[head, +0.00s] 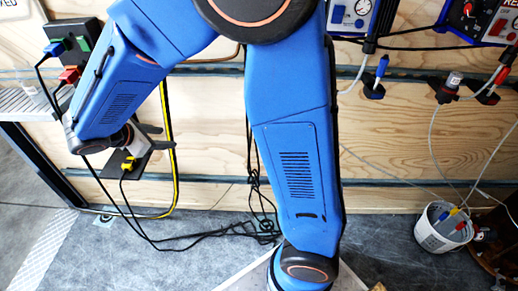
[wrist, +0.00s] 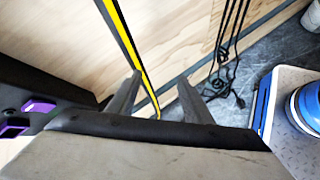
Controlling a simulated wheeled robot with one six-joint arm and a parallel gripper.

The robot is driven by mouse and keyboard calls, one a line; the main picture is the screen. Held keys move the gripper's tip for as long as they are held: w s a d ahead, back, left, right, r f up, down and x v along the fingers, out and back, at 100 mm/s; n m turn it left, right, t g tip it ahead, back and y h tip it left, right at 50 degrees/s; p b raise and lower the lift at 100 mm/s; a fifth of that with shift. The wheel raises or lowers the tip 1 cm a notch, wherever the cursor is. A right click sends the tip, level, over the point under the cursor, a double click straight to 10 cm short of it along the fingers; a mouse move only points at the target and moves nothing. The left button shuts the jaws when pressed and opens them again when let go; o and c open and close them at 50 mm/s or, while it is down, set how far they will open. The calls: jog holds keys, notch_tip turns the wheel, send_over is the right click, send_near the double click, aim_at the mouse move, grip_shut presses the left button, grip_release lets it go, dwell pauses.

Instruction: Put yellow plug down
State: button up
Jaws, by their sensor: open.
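The yellow plug (head: 128,164) is in the head view at left, at a small dark plate below my gripper, with a black cable hanging from it. I cannot tell whether it is seated or only lying there. My gripper (head: 140,142) is just above the plug and partly hidden by its own wrist. In the wrist view my gripper (wrist: 160,82) has its two fingers apart, with only wall, floor and a yellow-and-black strip behind the gap. The plug does not show there.
A black box (head: 72,45) with blue, green and red plugs is on the wall at upper left. Loose black cables (head: 250,228) lie on the floor by the wall. A white bucket (head: 443,227) stands at right. Purple parts (wrist: 38,105) are left of my fingers.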

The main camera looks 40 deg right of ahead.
jog(key=s+d+r+m+g+y, duration=0.1)
jog(key=s+d+r+m+y, duration=0.15)
jog(key=s+d+m, duration=0.4)
jog(key=s+d+r+m+g+y, duration=0.1)
jog(key=s+d+r+m+g, duration=0.15)
jog(key=s+d, duration=0.55)
jog(key=s+d+r+m+t+y, duration=0.1)
jog(key=s+d+m+t+y, duration=0.2)
jog(key=s+m, duration=0.7)
jog(key=shift+s+d+r+y, duration=0.45)
jog(key=shift+s+y, duration=0.2)
jog(key=shift+s, duration=0.9)
